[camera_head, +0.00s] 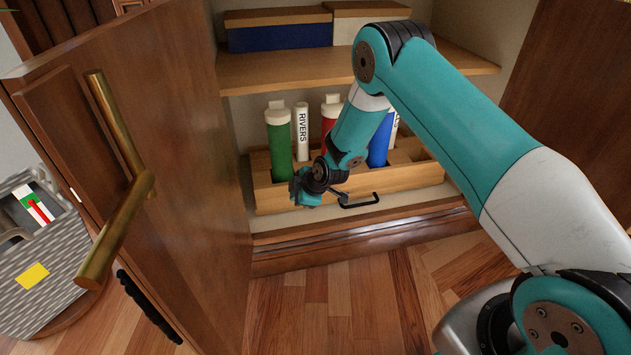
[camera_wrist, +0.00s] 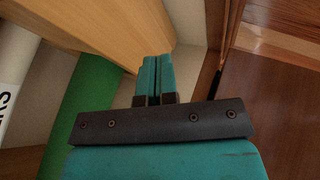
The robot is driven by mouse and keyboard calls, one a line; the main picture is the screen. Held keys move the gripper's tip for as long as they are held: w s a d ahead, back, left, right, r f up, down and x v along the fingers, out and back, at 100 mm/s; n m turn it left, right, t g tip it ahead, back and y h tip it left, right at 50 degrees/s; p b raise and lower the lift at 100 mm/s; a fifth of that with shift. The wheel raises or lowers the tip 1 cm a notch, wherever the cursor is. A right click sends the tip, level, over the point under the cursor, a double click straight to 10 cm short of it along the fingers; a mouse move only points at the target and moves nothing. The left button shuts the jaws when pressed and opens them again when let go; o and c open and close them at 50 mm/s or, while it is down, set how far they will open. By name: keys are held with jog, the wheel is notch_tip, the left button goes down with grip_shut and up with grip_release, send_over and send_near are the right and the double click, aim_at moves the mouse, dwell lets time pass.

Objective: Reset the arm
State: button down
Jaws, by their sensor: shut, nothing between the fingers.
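My teal arm reaches from the right into the open wooden cabinet in the head view.
A green tube (camera_head: 279,145), a white tube marked RIVERS (camera_head: 302,132), a red tube (camera_head: 331,112) and a blue tube (camera_head: 379,148) stand in the rack. An upper shelf (camera_head: 290,72) holds boxes. The open door (camera_head: 170,130) stands left. A patterned bag (camera_head: 35,265) is beyond it.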

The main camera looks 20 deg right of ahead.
jog(key=p+v, duration=0.4)
jog(key=v, duration=0.6)
jog(key=s+a+r+m+g+y+p, duration=0.1)
jog(key=s+a+r, duration=0.2)
jog(key=r, duration=0.4)
jog(key=s+a+r+m+g, duration=0.1)
jog(key=s+a+r, duration=0.1)
jog(key=s+r, duration=0.35)
jog(key=s+a+r+m+g+y+p, duration=0.1)
jog(key=s+a+r, duration=0.15)
jog(key=r, duration=0.65)
jog(key=s+r+m+g+h+p, duration=0.1)
jog(key=s+r+m+g, duration=0.1)
jog(key=s+r, duration=0.7)
jog(key=s+r+m+g+p, duration=0.1)
jog(key=s+r+m, duration=0.25)
jog(key=s, duration=0.95)
notch_tip(320, 180, up, 39)
jog(key=p, duration=3.8)
jog(key=shift+n, duration=0.35)
jog(key=shift+a, duration=0.1)
